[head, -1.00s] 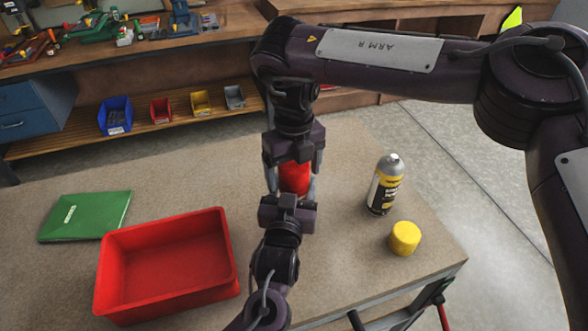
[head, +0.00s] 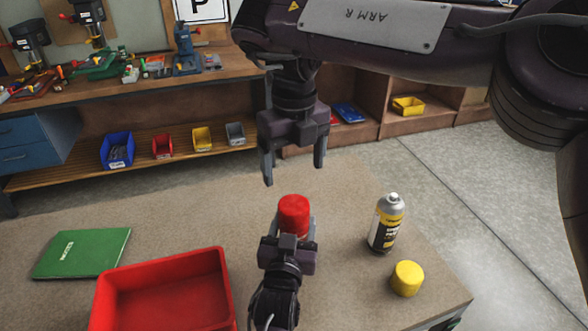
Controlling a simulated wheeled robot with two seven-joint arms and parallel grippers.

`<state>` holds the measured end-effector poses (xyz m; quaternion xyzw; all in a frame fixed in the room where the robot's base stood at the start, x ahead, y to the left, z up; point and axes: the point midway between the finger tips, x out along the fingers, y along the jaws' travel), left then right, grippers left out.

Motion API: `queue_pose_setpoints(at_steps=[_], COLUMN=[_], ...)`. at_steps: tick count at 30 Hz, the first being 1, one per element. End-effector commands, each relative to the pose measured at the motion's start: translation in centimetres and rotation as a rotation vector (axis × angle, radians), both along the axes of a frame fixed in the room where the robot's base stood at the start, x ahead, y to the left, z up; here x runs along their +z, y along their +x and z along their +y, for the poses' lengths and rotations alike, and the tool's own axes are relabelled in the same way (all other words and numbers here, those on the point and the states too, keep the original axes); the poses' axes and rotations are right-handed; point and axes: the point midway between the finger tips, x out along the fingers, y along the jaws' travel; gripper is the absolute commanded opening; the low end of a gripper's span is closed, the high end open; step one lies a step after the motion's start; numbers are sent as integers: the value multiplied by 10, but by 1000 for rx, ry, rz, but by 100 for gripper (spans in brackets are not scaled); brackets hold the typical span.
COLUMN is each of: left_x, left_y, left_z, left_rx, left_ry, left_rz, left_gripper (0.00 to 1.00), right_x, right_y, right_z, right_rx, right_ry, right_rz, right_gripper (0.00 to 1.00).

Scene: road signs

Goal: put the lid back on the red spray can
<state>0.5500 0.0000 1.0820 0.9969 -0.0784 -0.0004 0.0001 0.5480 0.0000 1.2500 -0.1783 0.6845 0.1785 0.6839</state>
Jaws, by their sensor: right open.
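The red lid (head: 294,212) sits upright on top of the red spray can (head: 296,235), whose body is mostly hidden by my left gripper. My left gripper (head: 293,237) reaches in from the front, low at the can, its fingers closed around the body. My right gripper (head: 294,174) hangs above and slightly behind the lid, fingers pointing down, open and empty, with a clear gap to the lid.
A yellow-labelled spray can (head: 386,223) stands uncapped to the right, with a yellow lid (head: 407,278) in front of it near the table edge. A red bin (head: 165,262) and a green book (head: 82,253) lie at left. The far table surface is clear.

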Motion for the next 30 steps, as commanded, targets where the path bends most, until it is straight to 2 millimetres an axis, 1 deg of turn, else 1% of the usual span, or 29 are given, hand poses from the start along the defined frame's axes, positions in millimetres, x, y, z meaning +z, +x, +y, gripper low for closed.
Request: queue_pose_setpoints(at_steps=[4,5,9,10,17,20,23,30], left_x=[1,1,1,1,0,-1,-3,-3], left_y=[0,0,0,0,0,-4,-17,-57], left_z=[0,0,0,0,0,0,3,9], left_rx=[0,0,0,0,0,-1,-1,-1], left_ry=[-1,-1,-1,-1,-1,-1,-3,-3], left_rz=[-3,-3,-2,-2,-1,0,0,1], left_gripper=[18,63,81,84,84,84,84,84], right_x=[0,0,0,0,-1,-3,-8,-20], right_y=[0,0,0,0,0,0,0,0], right_z=[0,0,0,0,0,0,0,0], right_rx=[0,0,0,0,0,0,0,0], right_ry=[0,0,0,0,0,0,0,0], right_rz=[0,0,0,0,0,0,0,0], right_gripper=[83,83,83,83,83,83,83,83])
